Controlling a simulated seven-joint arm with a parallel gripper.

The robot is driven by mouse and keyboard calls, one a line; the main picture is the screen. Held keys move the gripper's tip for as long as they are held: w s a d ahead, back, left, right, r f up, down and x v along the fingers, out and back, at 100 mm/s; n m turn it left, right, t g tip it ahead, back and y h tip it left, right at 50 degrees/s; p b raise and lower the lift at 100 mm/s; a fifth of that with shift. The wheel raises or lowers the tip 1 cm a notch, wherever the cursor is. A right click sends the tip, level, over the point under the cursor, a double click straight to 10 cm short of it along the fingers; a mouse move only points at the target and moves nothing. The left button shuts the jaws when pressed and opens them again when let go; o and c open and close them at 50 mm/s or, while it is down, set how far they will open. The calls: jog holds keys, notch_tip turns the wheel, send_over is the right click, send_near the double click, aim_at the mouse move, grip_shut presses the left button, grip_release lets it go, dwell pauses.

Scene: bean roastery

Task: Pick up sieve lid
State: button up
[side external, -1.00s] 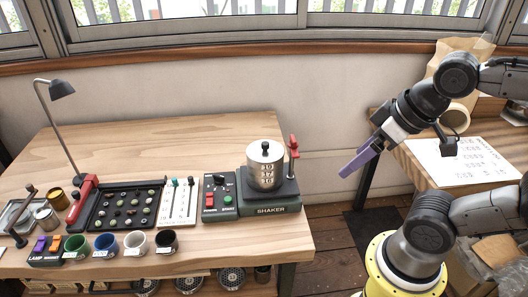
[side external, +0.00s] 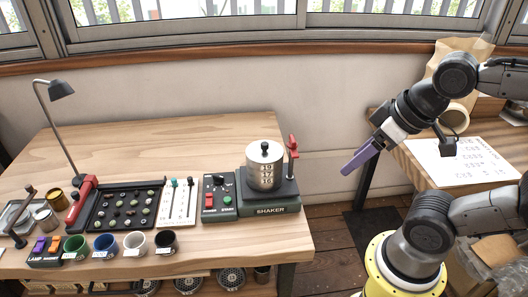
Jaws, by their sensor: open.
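The sieve lid (side external: 264,151) is a silver disc with a black knob, sitting on top of the metal sieve stack (side external: 264,175). The stack is marked with numbers and stands upright on the green shaker (side external: 271,205) at the table's right end. My gripper (side external: 346,172), with purple fingers, hangs in the air to the right of the stack, apart from it and past the table's edge. It is open and holds nothing; the fingers overlap in this view, so the gap between them is hidden.
A red-handled lever (side external: 292,146) stands at the shaker's right. A control box (side external: 220,195), white slider panel (side external: 179,202), black bean tray (side external: 125,206) and several cups (side external: 136,242) stand to the left. A lamp (side external: 62,120) rises at far left. The table's back (side external: 170,145) is clear.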

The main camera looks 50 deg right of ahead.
jog(key=w+d+r+n+g, duration=0.1)
jog(key=w+r+n+g, duration=0.1)
jog(key=w+r+n, duration=0.95)
jog(key=n+g, duration=0.4)
jog(key=n, duration=0.3)
send_over(265, 143)
jog(key=shift+m, duration=0.25)
notch_tip(265, 143, down, 18)
jog(key=shift+a+f, duration=0.1)
jog(key=shift+a, duration=0.05)
jog(key=shift+f, duration=3.05)
grip_shut()
